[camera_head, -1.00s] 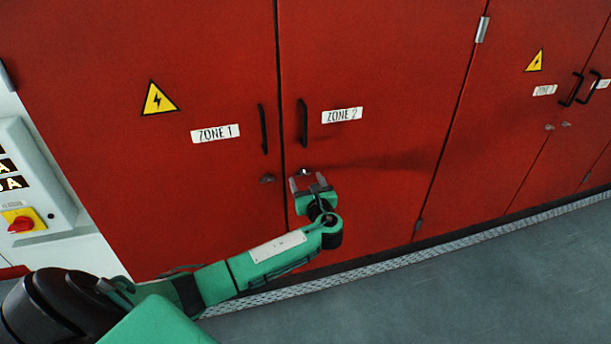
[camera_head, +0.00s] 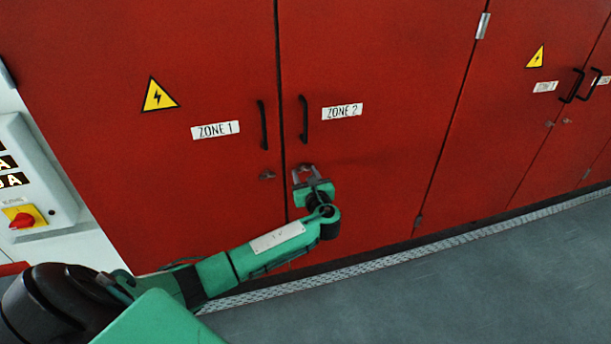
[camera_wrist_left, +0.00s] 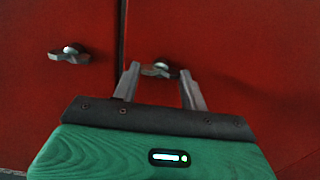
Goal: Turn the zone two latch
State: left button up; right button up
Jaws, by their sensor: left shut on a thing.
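The zone two latch (camera_wrist_left: 157,70) is a small metal piece on the red zone 2 door (camera_head: 385,130), below that door's black handle. In the wrist view it sits between the two grey fingertips and looks roughly level. My left gripper (camera_head: 306,172) reaches up to it from below in the head view and is shut on it; the fingers partly hide the latch there. The zone one latch (camera_head: 267,174) is on the door to the left, apart from my gripper, and also shows in the wrist view (camera_wrist_left: 69,53). My right gripper is not in view.
Black handles (camera_head: 263,125) and (camera_head: 303,120) stand out from the doors above the latches, either side of the door seam. A grey control box with a red knob (camera_head: 22,220) is at the left. Grey floor (camera_head: 440,285) is clear at the lower right.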

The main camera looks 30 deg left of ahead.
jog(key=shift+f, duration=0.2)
pick_arm(q)
jog(key=n+b, duration=0.2)
jog(key=n, duration=0.2)
jog(key=shift+f+b, duration=0.2)
jog(key=shift+b, duration=0.2)
jog(key=n+b, duration=0.2)
jog(key=shift+n, duration=0.4)
jog(key=n+b, duration=0.3)
jog(key=shift+n, duration=0.3)
jog(key=n+b, duration=0.4)
jog(key=shift+n+b, duration=0.4)
jog(key=shift+n, duration=0.4)
jog(key=shift+r+n+b, duration=0.2)
jog(key=shift+n+b, duration=0.7)
jog(key=shift+b, duration=0.05)
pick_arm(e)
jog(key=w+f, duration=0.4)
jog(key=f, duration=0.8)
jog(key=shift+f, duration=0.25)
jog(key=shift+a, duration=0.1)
